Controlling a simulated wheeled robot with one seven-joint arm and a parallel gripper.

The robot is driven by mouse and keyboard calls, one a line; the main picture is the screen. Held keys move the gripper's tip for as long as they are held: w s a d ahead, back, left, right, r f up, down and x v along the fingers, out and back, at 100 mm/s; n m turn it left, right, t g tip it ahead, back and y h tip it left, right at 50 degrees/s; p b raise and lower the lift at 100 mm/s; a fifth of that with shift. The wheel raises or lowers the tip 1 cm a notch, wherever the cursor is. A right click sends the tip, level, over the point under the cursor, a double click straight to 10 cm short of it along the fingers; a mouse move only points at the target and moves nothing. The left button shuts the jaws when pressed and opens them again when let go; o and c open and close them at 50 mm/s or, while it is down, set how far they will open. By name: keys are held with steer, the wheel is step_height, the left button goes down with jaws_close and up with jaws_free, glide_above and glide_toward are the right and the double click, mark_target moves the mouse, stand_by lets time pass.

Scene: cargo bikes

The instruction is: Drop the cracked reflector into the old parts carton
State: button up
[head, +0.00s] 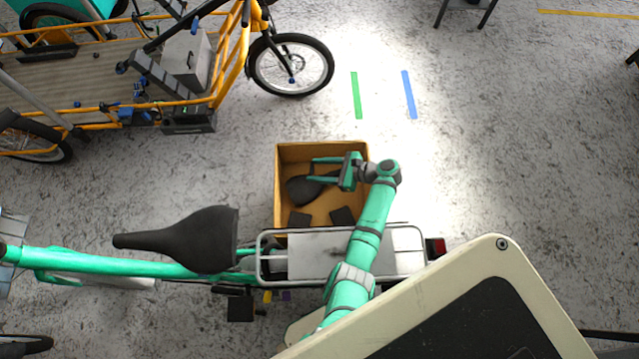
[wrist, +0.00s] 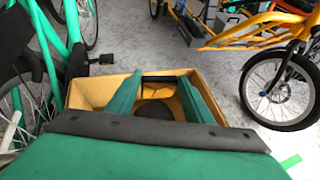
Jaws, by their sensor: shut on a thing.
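The old parts carton (head: 279,195) is an open cardboard box on the floor beyond the bike rack. A dark saddle-shaped part (head: 300,190) and two dark flat blocks (head: 342,216) lie in it. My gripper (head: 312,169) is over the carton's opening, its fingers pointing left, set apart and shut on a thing. In the wrist view, a thin dark strip (wrist: 158,79) spans the fingertips; I take it as the cracked reflector, seen nearly edge-on, its cracks not visible. The carton's wall (wrist: 88,92) shows around the fingers there.
A green bike with a black saddle (head: 190,240) and a rear rack (head: 400,240) stands in front of the carton, under my arm. A yellow cargo bike (head: 225,85) is at the upper left. The floor right of the carton is clear.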

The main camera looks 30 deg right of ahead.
steer(key=s+d+n+g, duration=0.1)
steer(key=s+d, duration=0.3)
steer(key=shift+y, duration=0.4)
steer(key=shift+a+f, duration=0.1)
steer(key=shift+f, duration=2.55)
steer(key=shift+s, duration=0.1)
steer(key=o, duration=1.1)
steer(key=v, duration=1.1)
